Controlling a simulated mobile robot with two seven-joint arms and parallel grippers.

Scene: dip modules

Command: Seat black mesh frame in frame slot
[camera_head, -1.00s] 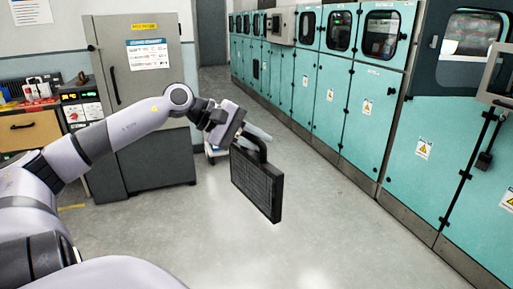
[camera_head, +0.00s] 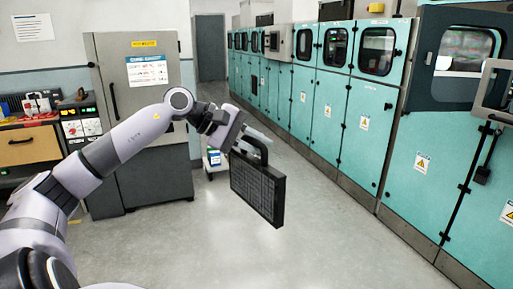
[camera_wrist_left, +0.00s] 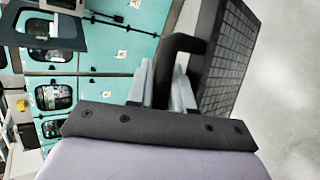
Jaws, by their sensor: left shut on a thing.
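The black mesh frame (camera_head: 257,187) hangs in the air in front of me in the head view, its mesh face turned toward me. My left gripper (camera_head: 259,141) is shut on the handle at the frame's top. In the left wrist view the fingers (camera_wrist_left: 165,85) close around the black handle, and the mesh frame (camera_wrist_left: 228,55) extends beyond it at the upper right. I cannot make out the frame slot in these views. My right gripper is not in view.
A row of teal cabinets (camera_head: 337,110) with windows runs along the right. A grey cabinet (camera_head: 112,95) stands at the left, beside a workbench (camera_head: 28,145) with small items. A small white cart (camera_head: 214,160) is behind the arm. The grey floor (camera_head: 330,245) between is clear.

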